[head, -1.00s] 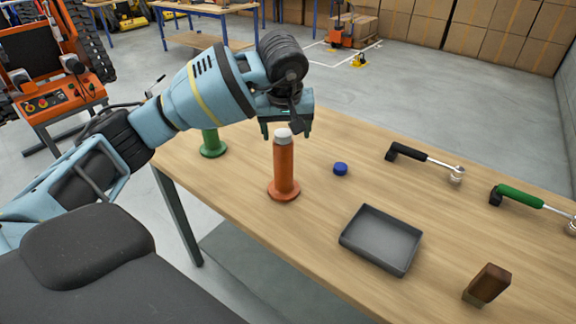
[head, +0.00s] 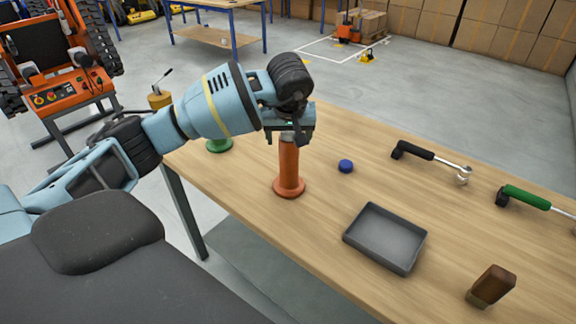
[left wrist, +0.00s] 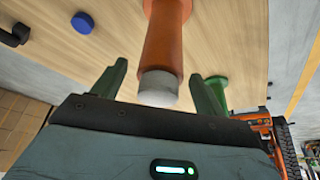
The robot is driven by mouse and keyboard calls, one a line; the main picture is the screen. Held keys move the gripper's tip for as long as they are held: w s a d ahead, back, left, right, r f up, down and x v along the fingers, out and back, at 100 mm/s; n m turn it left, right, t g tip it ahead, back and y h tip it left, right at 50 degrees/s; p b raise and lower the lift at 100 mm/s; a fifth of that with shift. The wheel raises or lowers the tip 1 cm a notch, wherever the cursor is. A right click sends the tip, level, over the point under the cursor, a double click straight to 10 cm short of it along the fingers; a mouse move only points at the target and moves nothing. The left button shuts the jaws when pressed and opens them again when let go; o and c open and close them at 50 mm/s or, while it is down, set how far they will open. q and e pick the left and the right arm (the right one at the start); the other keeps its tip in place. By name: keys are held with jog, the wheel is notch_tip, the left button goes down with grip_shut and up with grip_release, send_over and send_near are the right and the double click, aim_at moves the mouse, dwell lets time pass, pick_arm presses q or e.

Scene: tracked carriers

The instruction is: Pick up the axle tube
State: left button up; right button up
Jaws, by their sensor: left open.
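The axle tube, as I take it, is the orange upright tube (head: 289,165) with a round flanged foot and a pale grey tip. It stands on the wooden table (head: 330,240). My left gripper (head: 289,138) is open above it, pointing down, and hides most of the tip in the head view. In the left wrist view, the pale tip (left wrist: 158,88) lies between the two spread fingers, with gaps on both sides. The orange body shows in the left wrist view too (left wrist: 163,40). My right gripper is not in view.
A green upright piece (head: 219,145) stands behind, partly hidden by my left arm. A blue cap (head: 346,166), a grey tray (head: 385,238), a black-handled tool (head: 415,151), a green-handled tool (head: 525,197) and a brown-handled brush (head: 492,286) lie to the right. Bare tabletop separates them.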

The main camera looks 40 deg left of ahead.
pick_arm(q)
jog(key=shift+x, duration=1)
jog(key=shift+r, duration=0.1)
grip_shut()
jog(key=shift+w+r, duration=0.15)
jog(key=shift+r, duration=0.05)
